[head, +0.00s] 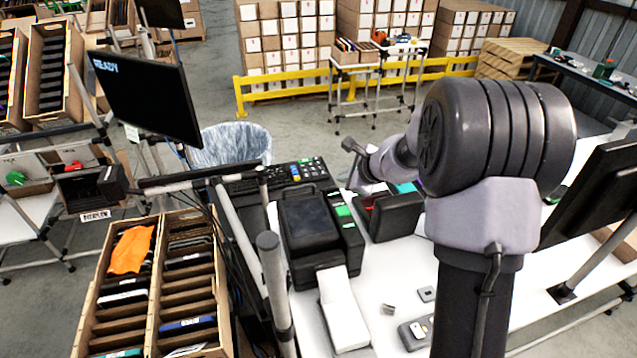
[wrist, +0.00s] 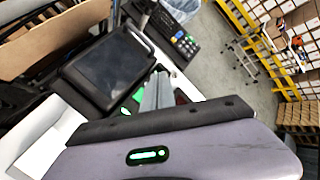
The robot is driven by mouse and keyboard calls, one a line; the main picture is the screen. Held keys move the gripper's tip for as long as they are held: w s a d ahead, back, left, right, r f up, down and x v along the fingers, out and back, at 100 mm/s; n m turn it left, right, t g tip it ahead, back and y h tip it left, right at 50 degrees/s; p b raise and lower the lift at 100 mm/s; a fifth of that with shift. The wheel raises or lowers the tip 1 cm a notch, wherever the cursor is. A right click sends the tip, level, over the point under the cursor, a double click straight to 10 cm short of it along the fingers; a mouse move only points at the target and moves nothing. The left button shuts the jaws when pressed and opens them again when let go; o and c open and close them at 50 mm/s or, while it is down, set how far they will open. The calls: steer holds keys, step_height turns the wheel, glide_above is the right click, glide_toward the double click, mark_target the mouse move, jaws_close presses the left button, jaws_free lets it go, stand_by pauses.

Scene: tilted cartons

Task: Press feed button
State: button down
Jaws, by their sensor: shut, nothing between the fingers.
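A black printer (head: 308,222) with a dark screen stands on the white bench left of my arm. A strip on its right side carries green buttons (head: 343,211). The printer (wrist: 108,70) fills the upper left of the wrist view, and a green button (wrist: 138,94) shows right beside my fingers. My gripper (head: 353,182) is shut and empty, above the back right of the printer. In the wrist view my gripper (wrist: 156,98) points toward the printer's button side. I cannot tell whether the fingertips touch anything. Which button is the feed button is not readable.
A monitor (head: 146,92) reads "READY". A keypad (head: 300,172) lies behind the printer and a black open box (head: 392,212) stands to its right. White label paper (head: 343,308) lies in front. Metal posts (head: 272,280) rise at the bench's left edge.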

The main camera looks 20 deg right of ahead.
steer(key=shift+w+d+f+m, duration=0.4)
steer(key=shift+d+f, duration=0.15)
steer(key=shift+f, duration=0.1)
steer(key=b, duration=0.7)
glide_above(345, 213)
step_height(345, 213, down, 8)
steer(key=shift+w+f, duration=0.1)
steer(key=shift+f+b, duration=0.35)
stand_by(1.1)
steer(key=shift+f+b, duration=0.35)
steer(key=shift+b, duration=0.15)
